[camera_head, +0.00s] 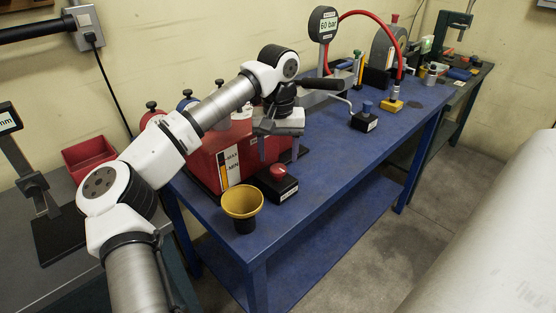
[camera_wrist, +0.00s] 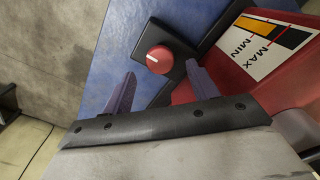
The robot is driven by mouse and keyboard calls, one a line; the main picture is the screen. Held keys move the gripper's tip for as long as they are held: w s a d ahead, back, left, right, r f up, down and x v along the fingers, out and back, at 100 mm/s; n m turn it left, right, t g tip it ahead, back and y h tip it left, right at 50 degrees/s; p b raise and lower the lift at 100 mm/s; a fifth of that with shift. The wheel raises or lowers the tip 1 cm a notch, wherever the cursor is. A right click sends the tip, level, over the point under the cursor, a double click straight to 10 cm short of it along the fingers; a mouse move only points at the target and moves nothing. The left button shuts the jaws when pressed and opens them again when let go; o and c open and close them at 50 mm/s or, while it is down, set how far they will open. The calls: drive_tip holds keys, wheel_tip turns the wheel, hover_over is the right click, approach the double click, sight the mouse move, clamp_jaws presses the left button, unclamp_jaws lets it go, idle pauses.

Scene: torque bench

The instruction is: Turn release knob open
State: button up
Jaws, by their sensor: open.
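The release knob (camera_head: 278,170) is a round red knob with a white mark, on a black box (camera_head: 284,189) at the front of the blue bench. In the wrist view the knob (camera_wrist: 159,59) lies just beyond and between my two fingertips, with its white line visible on top. My gripper (camera_head: 272,148) is open above the knob, its fingers pointing down. In the wrist view my gripper (camera_wrist: 158,77) shows its fingers apart on either side, with nothing between them. I cannot tell the exact height gap to the knob.
A red tank (camera_head: 212,160) with a MAX/MIN gauge (camera_wrist: 265,42) stands right beside the knob box. A yellow funnel (camera_head: 242,201) is to its front left. A gauge reading 60 bar (camera_head: 323,24) and a red hose (camera_head: 366,14) stand behind. The blue bench (camera_head: 335,150) has free room to the right.

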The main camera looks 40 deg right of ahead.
sight(278, 167)
drive_tip(key=shift+f, duration=1.9)
drive_tip(key=c, duration=1)
